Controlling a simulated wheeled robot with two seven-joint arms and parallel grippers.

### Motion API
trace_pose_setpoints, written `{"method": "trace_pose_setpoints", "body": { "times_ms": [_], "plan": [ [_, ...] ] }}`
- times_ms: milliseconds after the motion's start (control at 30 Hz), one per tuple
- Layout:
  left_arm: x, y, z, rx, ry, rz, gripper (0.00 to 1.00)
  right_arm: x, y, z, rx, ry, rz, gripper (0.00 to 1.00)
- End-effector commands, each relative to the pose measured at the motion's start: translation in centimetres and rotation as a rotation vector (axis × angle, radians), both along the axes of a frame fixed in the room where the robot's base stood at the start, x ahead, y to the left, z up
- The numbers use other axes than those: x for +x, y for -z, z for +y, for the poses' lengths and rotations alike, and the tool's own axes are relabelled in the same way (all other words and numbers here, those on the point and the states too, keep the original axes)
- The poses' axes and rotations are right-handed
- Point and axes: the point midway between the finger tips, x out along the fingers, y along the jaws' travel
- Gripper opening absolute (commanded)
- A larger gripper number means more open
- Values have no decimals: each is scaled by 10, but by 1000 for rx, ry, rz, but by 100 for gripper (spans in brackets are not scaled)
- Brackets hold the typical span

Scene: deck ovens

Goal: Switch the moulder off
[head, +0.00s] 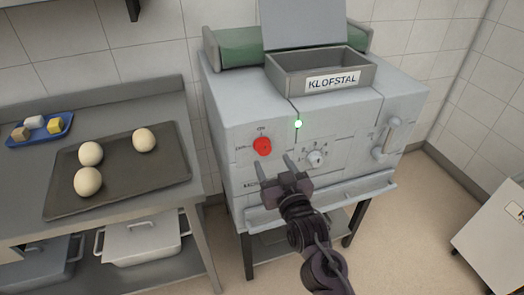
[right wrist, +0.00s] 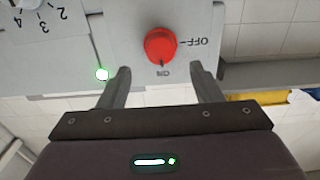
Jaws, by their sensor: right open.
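The moulder (head: 235,112) is a grey machine marked KLOFSTAL. Its red knob (head: 262,147) is on the front panel, with one label above it and another to its left. In the right wrist view the red knob (right wrist: 160,46) has its dark mark towards ON, and OFF is at its side. A green light (head: 298,124) glows on the front, also in the right wrist view (right wrist: 102,74). My right gripper (head: 276,170) is open and empty in front of the panel, just below the knob. The knob lies ahead of the fingertips, not between them. My left gripper is out of view.
A numbered white dial (head: 315,159) is right of the knob. A ledge (head: 330,199) runs along the moulder's lower front. A table at left bears a dark tray (head: 120,183) with dough balls and a blue tray (head: 63,132) with small blocks.

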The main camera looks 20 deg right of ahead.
Motion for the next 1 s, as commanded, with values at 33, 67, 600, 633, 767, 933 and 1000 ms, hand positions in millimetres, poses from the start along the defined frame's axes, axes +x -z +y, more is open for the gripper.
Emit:
{"method": "trace_pose_setpoints", "body": {
  "times_ms": [33,67,600,633,767,933,1000],
  "plan": [
    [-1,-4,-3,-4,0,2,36,9,-4,1,1,0,-3,59],
    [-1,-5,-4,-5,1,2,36,15,-3,1,1,-1,-2,59],
    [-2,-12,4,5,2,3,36,60,0,2,0,-1,0,59],
    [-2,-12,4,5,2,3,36,60,0,2,0,-1,0,59],
    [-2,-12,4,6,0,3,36,59,0,2,0,-1,0,54],
    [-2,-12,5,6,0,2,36,59,0,2,0,-1,1,31],
    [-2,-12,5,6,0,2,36,59,0,2,0,-1,1,22]
  ]
}}
